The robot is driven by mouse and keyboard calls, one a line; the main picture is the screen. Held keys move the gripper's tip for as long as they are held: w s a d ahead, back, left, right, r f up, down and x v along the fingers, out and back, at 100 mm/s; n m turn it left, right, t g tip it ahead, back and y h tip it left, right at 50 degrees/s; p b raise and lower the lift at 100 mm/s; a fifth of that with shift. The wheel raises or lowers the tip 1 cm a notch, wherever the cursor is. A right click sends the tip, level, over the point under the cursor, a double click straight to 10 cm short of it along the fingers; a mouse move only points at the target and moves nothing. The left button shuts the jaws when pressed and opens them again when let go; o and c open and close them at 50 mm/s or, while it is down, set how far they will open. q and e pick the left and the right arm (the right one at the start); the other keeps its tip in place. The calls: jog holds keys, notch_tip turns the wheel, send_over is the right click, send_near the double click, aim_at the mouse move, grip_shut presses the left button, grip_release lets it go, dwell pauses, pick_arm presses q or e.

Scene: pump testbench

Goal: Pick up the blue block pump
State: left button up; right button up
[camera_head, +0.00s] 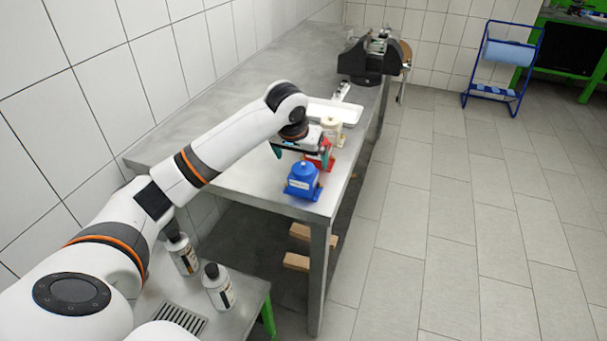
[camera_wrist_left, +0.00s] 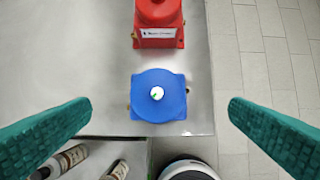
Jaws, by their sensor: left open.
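The blue block pump (camera_head: 303,181) stands upright on the metal table (camera_head: 240,181) near its front corner. In the left wrist view the blue pump (camera_wrist_left: 158,95) shows from above, with a round top and a small white centre. My left gripper (camera_head: 296,151) is above the table, just behind the blue pump in the head view. Its green fingers (camera_wrist_left: 157,125) are spread wide on either side of the blue pump in the wrist view, and nothing is between them in contact. My right gripper is not in view.
A red pump (camera_wrist_left: 159,22) stands close behind the blue one; it is partly hidden by my gripper in the head view. A cream pump (camera_head: 331,130), a white tray (camera_head: 335,111) and a black vise (camera_head: 366,62) are farther back. Two bottles (camera_head: 218,287) stand on a lower bench.

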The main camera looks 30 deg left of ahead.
aim_at(304, 170)
pick_arm(q)
jog(key=x, duration=0.3)
jog(key=shift+s+d+f+p, duration=0.1)
jog(key=shift+d+f+p, duration=0.15)
jog(key=shift+f+p, duration=0.1)
jog(key=shift+f, duration=0.35)
jog(key=p+x, duration=0.1)
jog(key=x, duration=0.4)
jog(key=shift+f, duration=0.1)
jog(key=shift+w+a+f, duration=0.1)
jog(key=shift+w+f, duration=0.15)
jog(key=shift+f, duration=0.05)
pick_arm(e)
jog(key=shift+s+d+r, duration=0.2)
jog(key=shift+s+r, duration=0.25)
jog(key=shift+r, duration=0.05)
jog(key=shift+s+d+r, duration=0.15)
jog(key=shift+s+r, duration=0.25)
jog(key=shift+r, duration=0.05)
pick_arm(q)
jog(key=shift+c, duration=0.6)
jog(key=c, duration=1.2)
jog(key=shift+w+r, duration=0.1)
jog(key=shift+r, duration=0.05)
jog(key=shift+c, duration=0.9)
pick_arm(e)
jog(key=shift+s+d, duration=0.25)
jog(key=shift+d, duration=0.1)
